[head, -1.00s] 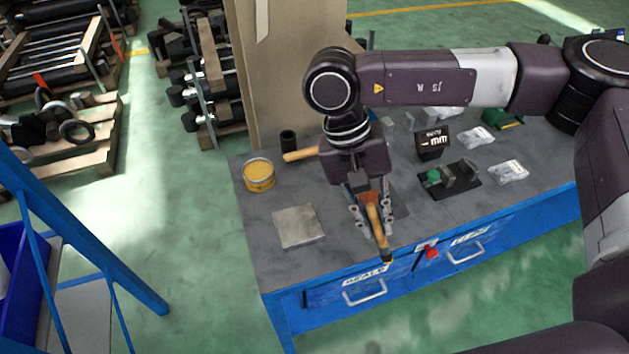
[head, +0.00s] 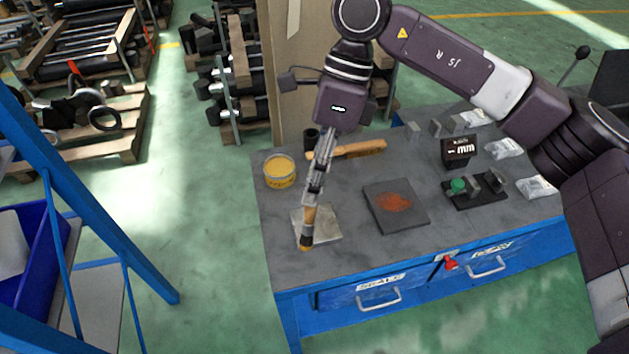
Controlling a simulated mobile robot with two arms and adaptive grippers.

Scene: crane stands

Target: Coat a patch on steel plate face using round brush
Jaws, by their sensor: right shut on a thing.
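My right gripper (head: 314,196) is shut on the round brush (head: 308,228), which has a wooden handle and a dark band near its lower end. The brush points down, slightly tilted, in front of the pale grey steel plate (head: 328,224) on the bench. Its lower end shows at the plate's left near side; I cannot tell whether it touches. No coated patch shows on the visible part of this plate. An open tin of yellow stuff (head: 281,172) stands behind and left of the plate. My left gripper is not in view.
A dark square (head: 413,217) with a rust-red patch lies right of the plate on the grey bench (head: 290,264). A wooden-handled tool (head: 362,149) and a black cup (head: 311,139) are behind. A black box (head: 459,151), small parts and bags crowd the right.

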